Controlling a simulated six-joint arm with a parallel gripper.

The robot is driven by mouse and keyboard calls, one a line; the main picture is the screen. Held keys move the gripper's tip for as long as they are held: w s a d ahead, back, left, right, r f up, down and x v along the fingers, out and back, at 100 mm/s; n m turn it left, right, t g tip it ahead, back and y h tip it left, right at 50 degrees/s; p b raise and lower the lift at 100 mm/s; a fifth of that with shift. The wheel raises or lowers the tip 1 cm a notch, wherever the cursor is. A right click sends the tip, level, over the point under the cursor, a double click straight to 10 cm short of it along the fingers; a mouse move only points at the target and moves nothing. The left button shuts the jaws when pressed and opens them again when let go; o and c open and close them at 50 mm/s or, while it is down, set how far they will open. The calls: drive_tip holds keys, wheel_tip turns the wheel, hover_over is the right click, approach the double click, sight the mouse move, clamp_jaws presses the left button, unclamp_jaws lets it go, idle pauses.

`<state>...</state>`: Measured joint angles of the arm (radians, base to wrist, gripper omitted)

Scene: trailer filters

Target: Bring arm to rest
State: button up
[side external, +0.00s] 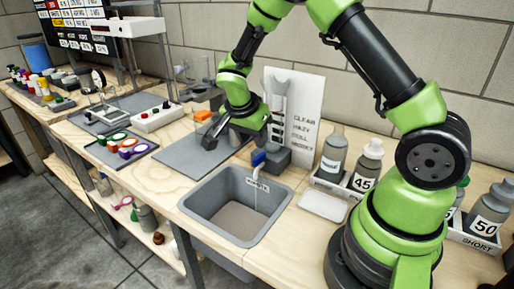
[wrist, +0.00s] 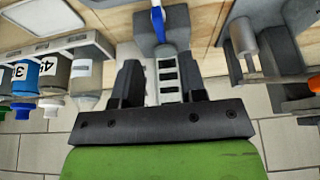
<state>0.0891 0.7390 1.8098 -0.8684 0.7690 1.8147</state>
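My gripper (side external: 212,138) hangs low above the grey mat left of the white board, behind the sink, in the side view. In the wrist view its two dark fingers (wrist: 162,82) stand apart, so it is open. A pale ladder-like piece with dark slots (wrist: 168,78) shows between the fingers. I cannot tell how far beyond them it lies, and no contact shows. My green arm arches over the bench from its base at the right.
The grey sink (side external: 197,202) and blue-handled tap (side external: 259,159) are close by. A white board (side external: 303,105) stands behind. Labelled bottles (side external: 333,155) stand at right.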

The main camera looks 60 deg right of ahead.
drive_tip(key=shift+v, duration=1.35)
drive_tip(key=shift+r, duration=0.1)
